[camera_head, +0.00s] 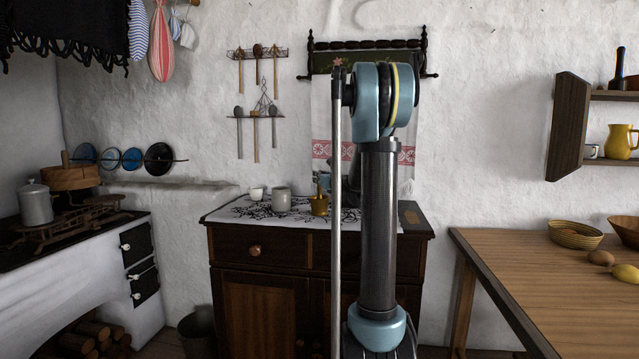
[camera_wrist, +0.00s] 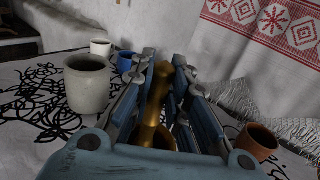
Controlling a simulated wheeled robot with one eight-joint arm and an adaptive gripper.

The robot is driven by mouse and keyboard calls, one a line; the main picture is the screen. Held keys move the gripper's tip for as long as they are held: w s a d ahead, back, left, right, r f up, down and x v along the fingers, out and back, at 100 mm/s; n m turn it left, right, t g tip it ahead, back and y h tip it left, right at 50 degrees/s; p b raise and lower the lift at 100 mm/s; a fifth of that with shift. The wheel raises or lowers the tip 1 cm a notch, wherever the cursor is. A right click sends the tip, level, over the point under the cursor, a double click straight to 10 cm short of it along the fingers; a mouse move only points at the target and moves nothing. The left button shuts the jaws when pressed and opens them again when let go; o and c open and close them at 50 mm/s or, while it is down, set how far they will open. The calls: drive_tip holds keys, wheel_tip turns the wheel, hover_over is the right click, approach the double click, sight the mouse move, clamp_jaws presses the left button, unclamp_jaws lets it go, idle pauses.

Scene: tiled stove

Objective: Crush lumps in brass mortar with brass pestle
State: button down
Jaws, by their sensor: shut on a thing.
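The brass mortar (camera_head: 319,206) stands on the cloth-covered cabinet top in the head view, just left of my arm. My gripper (camera_wrist: 165,66) is shut on the brass pestle (camera_wrist: 155,100), which lies between its fingers in the wrist view. In the wrist view the fingers and pestle hide most of the mortar. The lumps inside the mortar do not show. Whether the pestle touches the mortar's inside cannot be told.
A grey mug (camera_head: 281,199) and a small white cup (camera_head: 256,194) stand left of the mortar. The wrist view also shows a blue cup (camera_wrist: 126,62) and a brown clay cup (camera_wrist: 257,141) close to the fingers. A wooden table (camera_head: 560,275) is at right.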

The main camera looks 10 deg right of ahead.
drive_tip(key=shift+f, duration=1.4)
drive_tip(key=shift+r, duration=1.4)
drive_tip(key=shift+f, duration=1.4)
drive_tip(key=shift+r, duration=1.4)
drive_tip(key=shift+f, duration=0.15)
